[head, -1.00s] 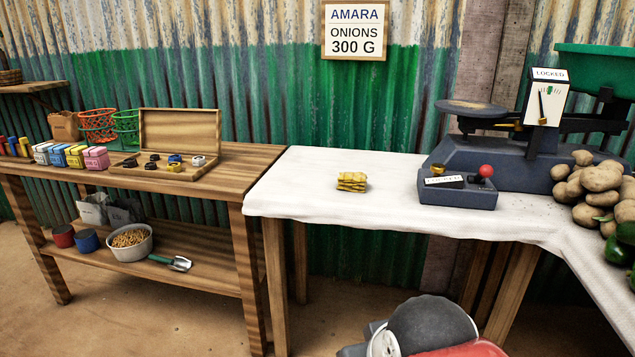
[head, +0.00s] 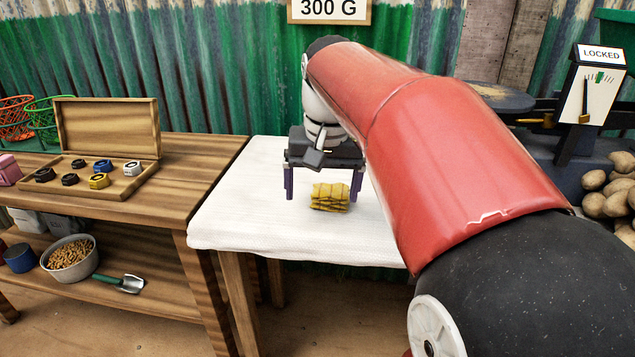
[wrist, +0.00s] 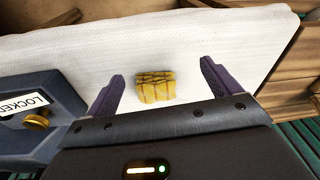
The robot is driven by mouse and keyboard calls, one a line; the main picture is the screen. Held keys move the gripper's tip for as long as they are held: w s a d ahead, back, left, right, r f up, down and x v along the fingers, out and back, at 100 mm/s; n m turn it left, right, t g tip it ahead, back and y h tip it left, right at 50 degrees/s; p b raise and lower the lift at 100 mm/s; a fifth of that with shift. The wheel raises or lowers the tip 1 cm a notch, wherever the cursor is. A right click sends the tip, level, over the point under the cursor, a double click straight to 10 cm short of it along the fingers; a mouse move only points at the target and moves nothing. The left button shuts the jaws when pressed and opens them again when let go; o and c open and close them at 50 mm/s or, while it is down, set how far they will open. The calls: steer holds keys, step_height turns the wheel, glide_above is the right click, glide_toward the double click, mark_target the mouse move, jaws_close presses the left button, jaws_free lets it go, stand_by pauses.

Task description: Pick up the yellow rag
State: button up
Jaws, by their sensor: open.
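The yellow rag (head: 330,197) lies folded in a small stack on the white-covered table. In the wrist view the rag (wrist: 155,87) shows between and just beyond my two finger tips. My gripper (head: 322,195) points down over the table, its two purple fingers spread wide on either side of the rag. In the wrist view my gripper (wrist: 160,80) is open and empty, with a gap between each finger and the rag. I cannot tell exactly how high the finger tips are above the cloth.
The white-covered table (head: 240,220) is clear left of the rag. A wooden bench (head: 190,180) with an open wooden case (head: 110,130) stands at the left. Potatoes (head: 610,190) lie at the right.

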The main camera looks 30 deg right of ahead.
step_height(320, 180, up, 2)
steer(key=m+g, duration=0.1)
steer(key=m, duration=0.1)
glide_above(331, 188)
steer(key=s, duration=0.1)
steer(key=shift+a+r+p, duration=0.15)
steer(key=shift+a+p, duration=0.05)
steer(key=shift+p, duration=0.1)
steer(key=shift+w+d+g, duration=0.15)
steer(key=shift+d+g, duration=0.1)
steer(key=shift+g, duration=0.05)
steer(key=f, duration=0.5)
steer(key=w+f+b, duration=0.1)
steer(key=f, duration=0.1)
steer(key=shift+f, duration=0.35)
steer(key=shift+c, duration=0.3)
steer(key=c, duration=1)
step_height(331, 188, up, 20)
steer(key=p, duration=0.3)
